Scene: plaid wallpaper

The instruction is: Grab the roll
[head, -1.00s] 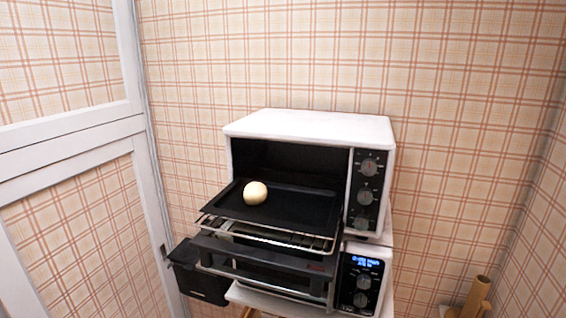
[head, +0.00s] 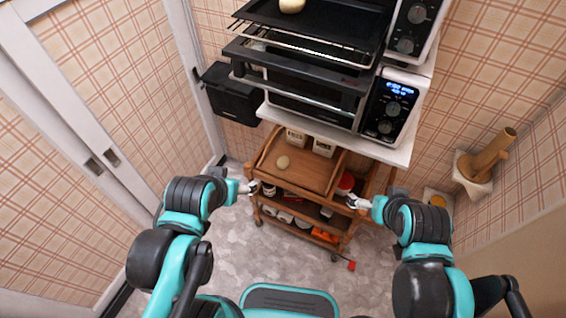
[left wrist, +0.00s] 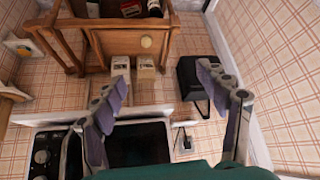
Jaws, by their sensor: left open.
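A pale round roll (head: 291,5) sits on the black tray (head: 262,12) pulled out of the upper oven, at the top edge of the head view.
A wire rack (head: 300,42) and open oven door jut out below the tray. A lower oven (head: 392,107) stands on a white shelf above the cart. A black bin (head: 232,92) is at left, and a wooden wall holder (head: 490,155) at right. The floor before the cart is clear.

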